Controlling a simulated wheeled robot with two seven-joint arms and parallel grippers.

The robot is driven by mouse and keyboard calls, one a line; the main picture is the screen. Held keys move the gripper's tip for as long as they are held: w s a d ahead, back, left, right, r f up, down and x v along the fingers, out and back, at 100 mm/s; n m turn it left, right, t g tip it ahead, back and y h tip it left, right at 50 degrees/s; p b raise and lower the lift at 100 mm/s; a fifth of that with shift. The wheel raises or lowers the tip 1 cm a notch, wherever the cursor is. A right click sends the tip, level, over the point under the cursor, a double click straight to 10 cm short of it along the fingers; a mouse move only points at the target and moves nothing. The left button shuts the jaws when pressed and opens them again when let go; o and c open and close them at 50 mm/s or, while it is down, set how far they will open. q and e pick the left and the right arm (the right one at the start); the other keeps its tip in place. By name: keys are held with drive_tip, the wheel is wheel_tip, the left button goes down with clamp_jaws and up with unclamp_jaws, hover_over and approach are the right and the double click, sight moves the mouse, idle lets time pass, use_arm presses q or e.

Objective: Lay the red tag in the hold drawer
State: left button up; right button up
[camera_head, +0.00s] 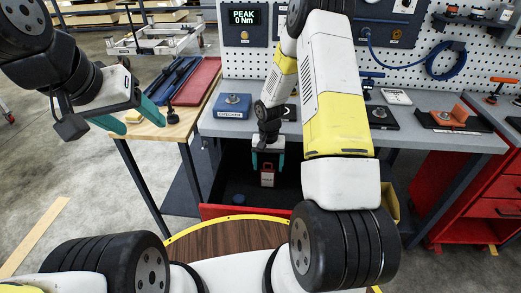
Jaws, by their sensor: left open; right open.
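The red tag (267,176), with a pale lower part, shows just below and between the fingertips of my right gripper (268,163). That gripper points down over the open drawer (222,211), with its teal fingers apart. I cannot tell whether the tag touches the drawer floor or the fingers. The drawer has a dark inside and a red front edge; my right arm hides its right part. No label on it is readable. My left gripper (131,117) is open and empty at the left, near the wooden table's edge.
A grey bench (440,138) runs above the drawer, with a blue box (233,105) and an orange block on a dark plate (449,117). A round blue thing (239,198) lies in the drawer. A red cabinet (490,208) stands right; a red tray (198,82) lies left.

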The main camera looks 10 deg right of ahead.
wheel_tip(320, 180, up, 11)
drive_tip(key=shift+f, duration=0.15)
drive_tip(key=s+r+n+t, duration=0.1)
drive_tip(key=s+r, duration=0.2)
drive_tip(key=r, duration=0.6)
drive_tip(key=s+r+t, duration=0.2)
drive_tip(key=s+r, duration=0.2)
drive_tip(key=r, duration=0.5)
drive_tip(key=s+a+r+n+t+y, duration=0.1)
drive_tip(key=s+r, duration=0.4)
drive_tip(key=s, duration=0.3)
drive_tip(key=s+a+r+n+t+y, duration=0.1)
drive_tip(key=s+r+t, duration=0.1)
drive_tip(key=s+r, duration=0.4)
drive_tip(key=s, duration=0.2)
drive_tip(key=shift+s+n, duration=0.4)
use_arm(q)
drive_tip(key=shift+s, duration=0.1)
